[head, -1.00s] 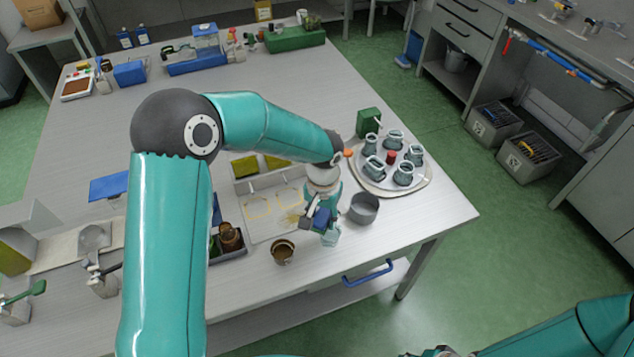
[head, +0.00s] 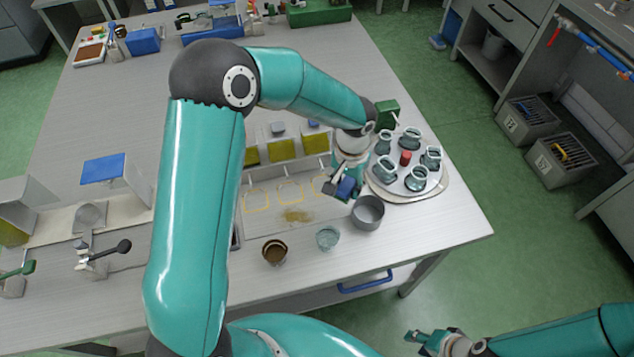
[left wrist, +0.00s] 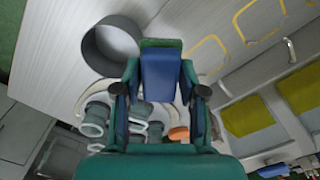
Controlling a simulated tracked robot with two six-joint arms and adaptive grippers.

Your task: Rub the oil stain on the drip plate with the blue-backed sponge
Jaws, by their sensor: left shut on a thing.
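The pale drip plate (head: 262,222) lies near the table's front edge. A brown-yellow oil stain (head: 297,216) shows on it, with yellow outlines behind. My left gripper (head: 345,188) is to the right of the stain and back-left of a grey pot. It is shut on the blue-backed sponge (head: 347,187). I cannot tell whether the sponge touches anything. My right gripper (head: 432,340) is low at the right, clear of the table; its fingers are too small to judge.
The grey pot (head: 367,212), a glass bowl (head: 327,237) and a brown cup (head: 274,252) stand near the plate. A round tray (head: 433,184) with several glass jugs is at the right. Yellow-fronted holders (head: 282,148) stand behind the plate.

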